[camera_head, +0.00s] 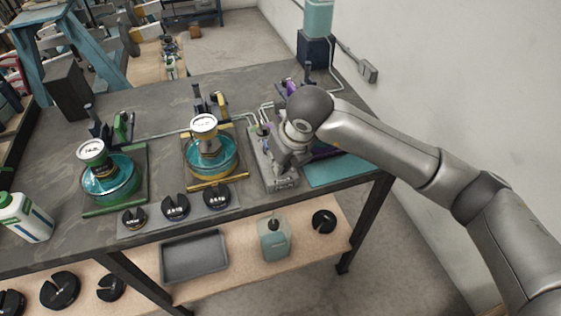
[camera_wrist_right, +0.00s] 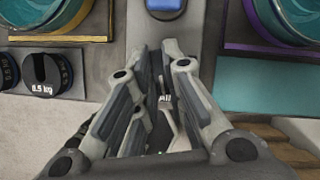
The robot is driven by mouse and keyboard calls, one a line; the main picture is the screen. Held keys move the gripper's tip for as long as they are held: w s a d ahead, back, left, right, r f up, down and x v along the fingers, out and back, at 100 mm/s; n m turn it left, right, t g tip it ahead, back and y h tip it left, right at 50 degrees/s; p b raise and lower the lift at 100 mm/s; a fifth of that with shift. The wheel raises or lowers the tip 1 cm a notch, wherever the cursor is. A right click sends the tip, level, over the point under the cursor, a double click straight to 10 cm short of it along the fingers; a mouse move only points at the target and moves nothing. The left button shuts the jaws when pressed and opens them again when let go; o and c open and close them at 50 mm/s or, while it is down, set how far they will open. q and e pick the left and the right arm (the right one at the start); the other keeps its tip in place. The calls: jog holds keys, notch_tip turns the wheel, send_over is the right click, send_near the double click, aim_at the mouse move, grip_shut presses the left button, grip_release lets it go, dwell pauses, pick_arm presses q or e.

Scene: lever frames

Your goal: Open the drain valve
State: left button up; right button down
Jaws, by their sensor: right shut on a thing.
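My right gripper (camera_head: 290,157) reaches down over the grey valve panel (camera_head: 282,186) at the right end of the workbench. In the right wrist view its two fingers (camera_wrist_right: 162,62) are close together, with a thin pale lever-like part (camera_wrist_right: 170,122) and a small label between them. The gripper is shut on this part, which appears to be a valve lever on the panel (camera_wrist_right: 187,30). The fingers and wrist hide most of it, so I cannot tell its angle or whether the valve is open. My left gripper is not in view.
Two round basins of teal liquid with gauges, one green-framed (camera_head: 118,208) and one yellow-framed (camera_head: 237,168), stand left of the panel. Black slotted weights (camera_head: 176,206) lie in front. A wall (camera_head: 460,80) rises at right.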

jog(key=shift+f, duration=0.1)
jog(key=c, duration=1.5)
grip_release()
jog(key=v, duration=1.2)
jog(key=shift+w, duration=0.1)
